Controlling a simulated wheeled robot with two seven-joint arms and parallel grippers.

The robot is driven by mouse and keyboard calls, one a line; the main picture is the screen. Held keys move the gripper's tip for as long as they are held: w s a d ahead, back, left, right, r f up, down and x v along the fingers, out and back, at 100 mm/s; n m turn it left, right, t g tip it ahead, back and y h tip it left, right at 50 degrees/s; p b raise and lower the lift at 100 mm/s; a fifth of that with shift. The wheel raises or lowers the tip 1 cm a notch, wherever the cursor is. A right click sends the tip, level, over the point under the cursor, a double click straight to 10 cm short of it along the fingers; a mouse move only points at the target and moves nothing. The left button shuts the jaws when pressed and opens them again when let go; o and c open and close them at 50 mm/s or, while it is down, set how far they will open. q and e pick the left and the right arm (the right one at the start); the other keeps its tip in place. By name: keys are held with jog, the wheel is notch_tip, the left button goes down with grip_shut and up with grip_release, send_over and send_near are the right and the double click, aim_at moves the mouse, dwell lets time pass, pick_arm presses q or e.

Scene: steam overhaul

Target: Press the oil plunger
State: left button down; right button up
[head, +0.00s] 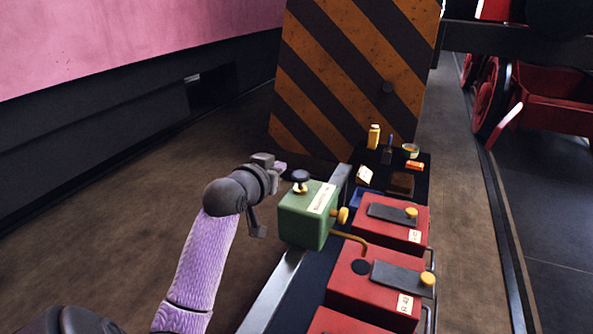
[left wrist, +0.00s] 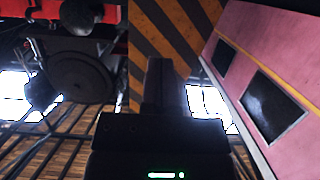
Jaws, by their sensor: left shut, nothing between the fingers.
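The green oil box (head: 303,215) stands on the narrow bench, with a white label on its top. The oil plunger (head: 300,177) is a dark round knob on a short pale stem, standing upright on top of the box. My left gripper (head: 281,167) is shut and empty, just left of the plunger and slightly beyond it in the head view, seemingly not touching it. In the left wrist view the dark shut fingers (left wrist: 166,85) point toward the striped panel; the plunger does not show there. My right gripper is in neither view.
Red boxes (head: 358,292) with black plates and yellow knobs line the bench right of the green box. A black tray (head: 421,163) holds small bottles and tins behind them. A striped panel (head: 345,70) stands at the back. Open floor lies left.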

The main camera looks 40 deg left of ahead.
pick_arm(q)
jog(key=b, duration=0.2)
send_over(297, 178)
notch_tip(297, 178, down, 3)
jog(key=shift+a+r, duration=0.1)
jog(key=shift+r, duration=0.1)
notch_tip(297, 178, down, 3)
jog(key=shift+r+b, duration=0.1)
jog(key=shift+b, duration=0.2)
jog(key=shift+f, duration=0.55)
